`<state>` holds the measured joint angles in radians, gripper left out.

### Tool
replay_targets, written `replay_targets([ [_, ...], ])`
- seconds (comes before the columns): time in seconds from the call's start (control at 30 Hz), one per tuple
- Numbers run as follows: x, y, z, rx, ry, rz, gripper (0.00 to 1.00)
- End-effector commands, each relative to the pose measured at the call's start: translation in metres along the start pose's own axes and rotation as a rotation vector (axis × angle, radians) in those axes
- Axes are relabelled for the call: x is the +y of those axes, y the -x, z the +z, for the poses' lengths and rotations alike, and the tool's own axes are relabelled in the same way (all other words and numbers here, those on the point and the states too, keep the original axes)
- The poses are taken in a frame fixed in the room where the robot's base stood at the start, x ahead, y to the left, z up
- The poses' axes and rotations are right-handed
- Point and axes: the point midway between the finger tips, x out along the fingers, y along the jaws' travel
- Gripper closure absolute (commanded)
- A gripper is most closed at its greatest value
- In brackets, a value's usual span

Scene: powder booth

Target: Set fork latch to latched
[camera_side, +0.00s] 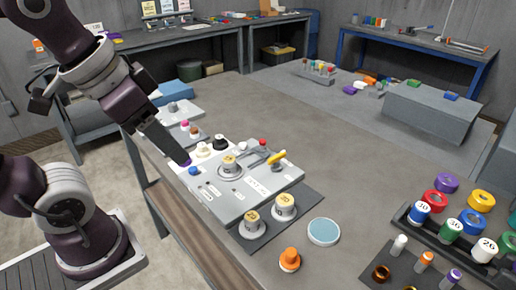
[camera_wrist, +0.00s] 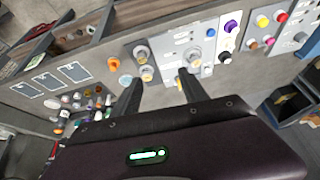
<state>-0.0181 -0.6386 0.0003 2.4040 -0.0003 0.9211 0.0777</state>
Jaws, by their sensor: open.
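The fork latch (camera_side: 276,158) has a yellow-ended handle and grey metal parts, on the far right part of a light grey panel box (camera_side: 262,188). Its exact setting is too small to tell. My gripper (camera_side: 185,161) hangs above the panel's left side, pointing down, apart from the latch. In the wrist view my gripper (camera_wrist: 160,76) shows two dark fingers spread apart with nothing between them. The panel (camera_wrist: 172,42) lies beyond the fingertips there; the latch is hard to make out, partly near the right finger.
On the panel are a central cream-topped knob (camera_side: 229,165), a blue button (camera_side: 194,171) and a red button (camera_side: 263,142). Two cream-topped knobs (camera_side: 284,206) stand in front. A round blue-topped dish (camera_side: 323,232), an orange knob (camera_side: 289,260) and a rack of numbered caps (camera_side: 421,211) lie to the right.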

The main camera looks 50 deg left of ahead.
Motion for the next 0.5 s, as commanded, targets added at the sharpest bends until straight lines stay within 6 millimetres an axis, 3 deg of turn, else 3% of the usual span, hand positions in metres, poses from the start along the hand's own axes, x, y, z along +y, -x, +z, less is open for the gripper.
replay_targets([
  [0.07,-0.01,-0.007,-0.044,-0.064,-0.083,-0.003,0.59],
  [0.17,-0.03,-0.035,-0.108,-0.159,-0.23,0.009,0.59],
  [0.3,-0.067,-0.107,-0.178,-0.282,-0.428,0.061,0.59],
  [0.4,-0.092,-0.169,-0.203,-0.351,-0.553,0.114,0.59],
  [0.5,-0.112,-0.218,-0.212,-0.395,-0.644,0.161,0.59],
])
